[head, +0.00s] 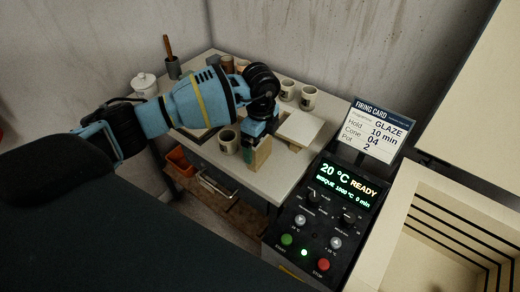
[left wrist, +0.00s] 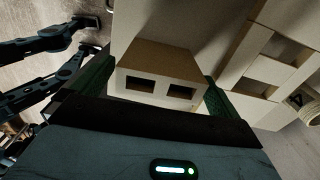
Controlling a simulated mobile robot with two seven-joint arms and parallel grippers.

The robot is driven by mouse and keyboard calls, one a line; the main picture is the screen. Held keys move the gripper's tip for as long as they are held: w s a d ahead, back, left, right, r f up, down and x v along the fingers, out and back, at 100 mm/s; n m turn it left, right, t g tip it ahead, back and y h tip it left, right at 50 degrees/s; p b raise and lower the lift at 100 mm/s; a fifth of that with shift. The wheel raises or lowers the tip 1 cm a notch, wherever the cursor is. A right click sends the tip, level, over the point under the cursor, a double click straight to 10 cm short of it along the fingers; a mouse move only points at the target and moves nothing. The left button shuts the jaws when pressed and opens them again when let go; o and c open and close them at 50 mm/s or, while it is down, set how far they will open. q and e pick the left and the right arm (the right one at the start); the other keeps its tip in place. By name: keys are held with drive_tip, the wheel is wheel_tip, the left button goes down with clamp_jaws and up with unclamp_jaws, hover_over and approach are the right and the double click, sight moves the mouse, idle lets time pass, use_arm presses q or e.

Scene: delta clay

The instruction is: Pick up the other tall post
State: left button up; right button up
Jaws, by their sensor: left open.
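A tan tall post (head: 262,154) stands near the front edge of the table. In the left wrist view the post (left wrist: 160,62) shows a face with two dark rectangular holes. My left gripper (head: 254,142) is over the post, with its blue-and-black wrist hiding part of it. In the left wrist view the green-padded fingers of my left gripper (left wrist: 155,86) are open, one on each side of the post. Whether the pads touch it cannot be told. My right gripper does not show.
Beside the post is a pale slab (head: 302,127); pale pieces with square openings (left wrist: 265,72) show in the wrist view. The control panel (head: 318,215) and open kiln (head: 425,215) are to the right.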

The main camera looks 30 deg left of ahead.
use_arm(q)
wheel_tip(320, 180, down, 3)
drive_tip(key=shift+a+f, duration=0.15)
drive_tip(key=c, duration=1.1)
drive_tip(key=shift+o, duration=0.2)
